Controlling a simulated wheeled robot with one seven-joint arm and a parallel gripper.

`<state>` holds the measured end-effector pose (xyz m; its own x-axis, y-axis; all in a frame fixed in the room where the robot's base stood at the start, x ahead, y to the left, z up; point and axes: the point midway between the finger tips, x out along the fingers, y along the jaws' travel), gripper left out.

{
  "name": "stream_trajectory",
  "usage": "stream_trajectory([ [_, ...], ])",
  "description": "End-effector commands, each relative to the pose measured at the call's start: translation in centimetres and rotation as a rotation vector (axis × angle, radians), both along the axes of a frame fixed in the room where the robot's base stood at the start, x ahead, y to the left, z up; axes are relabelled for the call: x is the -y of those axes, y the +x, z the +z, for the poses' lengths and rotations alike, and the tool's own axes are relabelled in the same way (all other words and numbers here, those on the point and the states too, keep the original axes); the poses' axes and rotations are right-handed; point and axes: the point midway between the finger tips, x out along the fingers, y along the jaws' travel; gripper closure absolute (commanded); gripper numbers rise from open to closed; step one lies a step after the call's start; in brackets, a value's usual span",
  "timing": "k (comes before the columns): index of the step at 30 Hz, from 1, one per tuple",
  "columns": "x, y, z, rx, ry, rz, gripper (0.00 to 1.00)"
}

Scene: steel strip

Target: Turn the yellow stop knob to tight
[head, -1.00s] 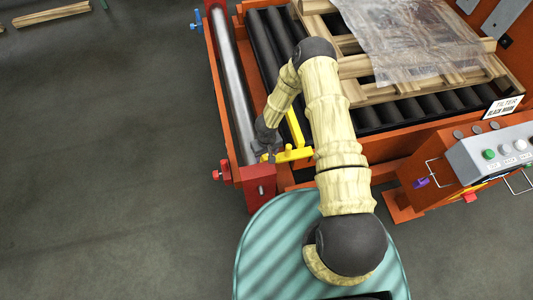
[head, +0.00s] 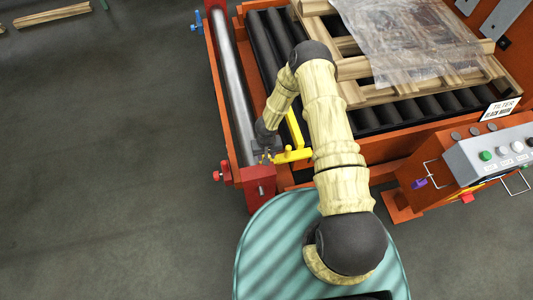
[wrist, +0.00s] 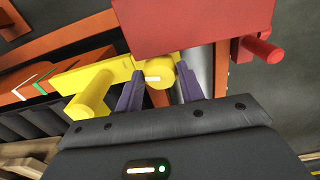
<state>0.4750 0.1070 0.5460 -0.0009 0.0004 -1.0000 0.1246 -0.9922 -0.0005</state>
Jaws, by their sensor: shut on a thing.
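The yellow stop knob (wrist: 160,74) has a round end with a short white mark, and it sits on a yellow stop bar (wrist: 120,70). My gripper (wrist: 160,95) has its two purple fingers on either side of the knob and is shut on it. In the head view my gripper (head: 266,156) is at the near end of the roller, beside the yellow bar (head: 294,155). A white mark and a green mark (wrist: 40,88) show on the orange frame at the left of the wrist view. The head view mostly hides the knob behind my gripper.
A red block (wrist: 190,25) with a red peg (wrist: 262,49) stands close above my fingers. A steel roller (head: 232,90) runs along the orange frame. A control box (head: 490,150) is at the right.

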Motion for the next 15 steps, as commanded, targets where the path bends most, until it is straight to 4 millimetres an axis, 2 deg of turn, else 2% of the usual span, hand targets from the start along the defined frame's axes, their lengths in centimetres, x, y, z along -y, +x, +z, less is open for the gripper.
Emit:
stream_trajectory([
  [9,-0.05,0.05,0.12,0.001,0.0,-0.214,0.85],
  [15,-0.08,0.07,0.08,0.001,0.001,-0.295,0.85],
])
